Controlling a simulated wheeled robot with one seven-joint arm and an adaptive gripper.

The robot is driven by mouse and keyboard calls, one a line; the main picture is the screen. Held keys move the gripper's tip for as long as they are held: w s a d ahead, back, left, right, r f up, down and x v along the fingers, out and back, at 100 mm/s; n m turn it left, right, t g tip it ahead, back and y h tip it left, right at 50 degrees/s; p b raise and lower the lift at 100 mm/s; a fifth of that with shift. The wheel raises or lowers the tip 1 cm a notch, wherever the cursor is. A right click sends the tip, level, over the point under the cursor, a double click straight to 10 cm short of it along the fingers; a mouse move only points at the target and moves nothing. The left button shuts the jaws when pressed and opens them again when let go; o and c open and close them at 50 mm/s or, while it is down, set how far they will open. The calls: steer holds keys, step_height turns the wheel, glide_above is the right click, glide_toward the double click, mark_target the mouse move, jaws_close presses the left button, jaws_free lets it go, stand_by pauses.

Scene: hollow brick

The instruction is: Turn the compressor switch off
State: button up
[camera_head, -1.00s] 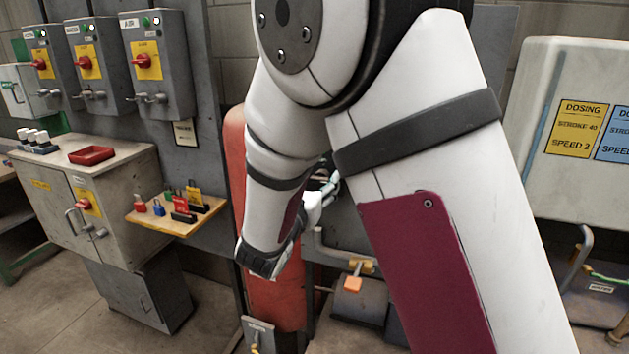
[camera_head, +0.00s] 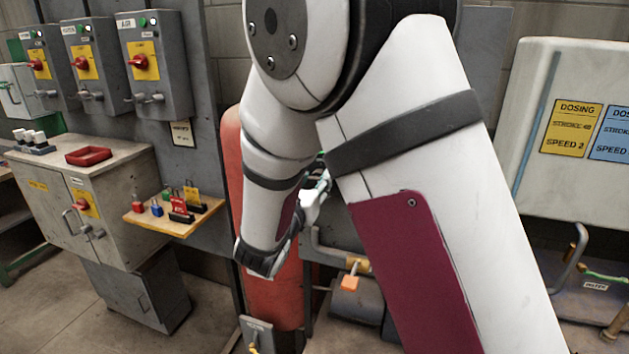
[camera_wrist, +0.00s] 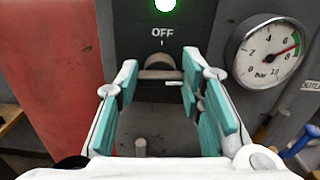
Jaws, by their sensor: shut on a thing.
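The compressor switch (camera_wrist: 160,62) is a dark rounded knob under a white OFF label and tick mark on a dark panel (camera_wrist: 195,15), in the wrist view. A green lamp (camera_wrist: 165,5) glows above the label. My gripper (camera_wrist: 158,80) has its teal-padded fingers on either side of the knob and is shut on it. Which way the knob points is not clear. In the head view my gripper (camera_head: 318,190) shows only partly behind my arm. The switch is hidden there.
A pressure gauge (camera_wrist: 271,52) right of the switch has its needle near a green zone. A red tank (camera_head: 232,150) stands beside my arm. A wooden shelf (camera_head: 160,228) with padlocks and a grey cabinet (camera_head: 120,190) are at left. A dosing cabinet (camera_head: 560,180) is at right.

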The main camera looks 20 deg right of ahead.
steer(key=n+p, duration=0.2)
steer(key=n, duration=0.2)
steer(key=shift+a+r, duration=0.1)
steer(key=n+p, duration=0.2)
steer(key=n, duration=0.2)
steer(key=shift+a+n, duration=0.1)
steer(key=shift+n, duration=0.2)
steer(key=n+p, duration=0.2)
steer(key=n, duration=0.2)
steer(key=shift+w+f, duration=0.1)
steer(key=shift+f, duration=0.1)
steer(key=shift+f+n+p, duration=0.15)
steer(key=shift+n+p, duration=0.55)
steer(key=shift+n, duration=1.6)
steer(key=o, duration=1.2)
steer(key=shift+c, duration=0.2)
steer(key=v, duration=1.2)
